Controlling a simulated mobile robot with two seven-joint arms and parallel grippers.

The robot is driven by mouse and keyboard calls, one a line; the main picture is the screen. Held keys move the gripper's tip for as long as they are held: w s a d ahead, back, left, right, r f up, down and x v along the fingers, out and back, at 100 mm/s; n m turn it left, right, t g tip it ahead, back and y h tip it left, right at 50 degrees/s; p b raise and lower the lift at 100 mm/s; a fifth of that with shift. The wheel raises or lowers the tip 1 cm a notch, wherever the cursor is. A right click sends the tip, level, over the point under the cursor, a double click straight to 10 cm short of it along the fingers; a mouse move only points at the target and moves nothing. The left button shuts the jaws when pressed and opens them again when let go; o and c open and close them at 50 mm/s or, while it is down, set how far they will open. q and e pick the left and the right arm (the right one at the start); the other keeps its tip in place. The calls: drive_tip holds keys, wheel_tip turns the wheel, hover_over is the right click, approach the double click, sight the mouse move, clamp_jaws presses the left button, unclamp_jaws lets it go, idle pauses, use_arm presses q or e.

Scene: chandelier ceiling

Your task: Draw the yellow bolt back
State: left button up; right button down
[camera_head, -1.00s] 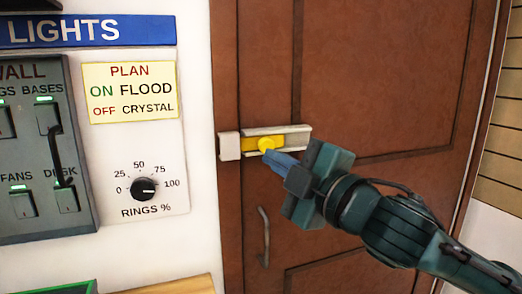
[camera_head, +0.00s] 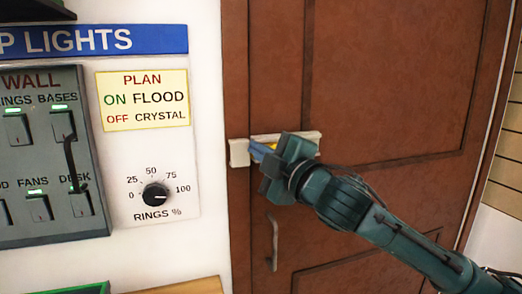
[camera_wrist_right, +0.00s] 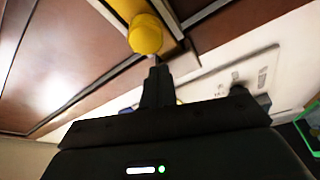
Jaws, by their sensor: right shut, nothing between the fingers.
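The yellow bolt (camera_head: 272,146) sits in a pale metal housing on the brown door, mostly hidden behind my right gripper (camera_head: 258,151) in the head view. In the right wrist view its round yellow knob (camera_wrist_right: 146,34) shows plainly, just past the tips of my right gripper (camera_wrist_right: 158,72). The right fingers are shut with nothing between them. In the head view their blue tips lie over the left part of the housing. I cannot tell whether they touch the knob. My left gripper is not in view.
A door handle (camera_head: 273,240) is below the bolt. The white wall at the left carries a grey switch panel (camera_head: 45,150), a round dial (camera_head: 155,195) and a yellow sign (camera_head: 146,99). The door face right of the arm is clear.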

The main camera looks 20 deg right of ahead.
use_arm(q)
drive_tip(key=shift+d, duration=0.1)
use_arm(e)
drive_tip(key=shift+d+f, duration=0.2)
drive_tip(key=shift+d, duration=0.3)
drive_tip(key=shift+d+f, duration=0.2)
drive_tip(key=shift+d, duration=0.3)
use_arm(q)
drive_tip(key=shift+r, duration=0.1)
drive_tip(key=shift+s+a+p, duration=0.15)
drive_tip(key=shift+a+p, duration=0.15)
drive_tip(key=shift+p, duration=0.25)
use_arm(e)
drive_tip(key=d, duration=0.5)
drive_tip(key=shift+d, duration=0.4)
drive_tip(key=shift+w+r, duration=0.1)
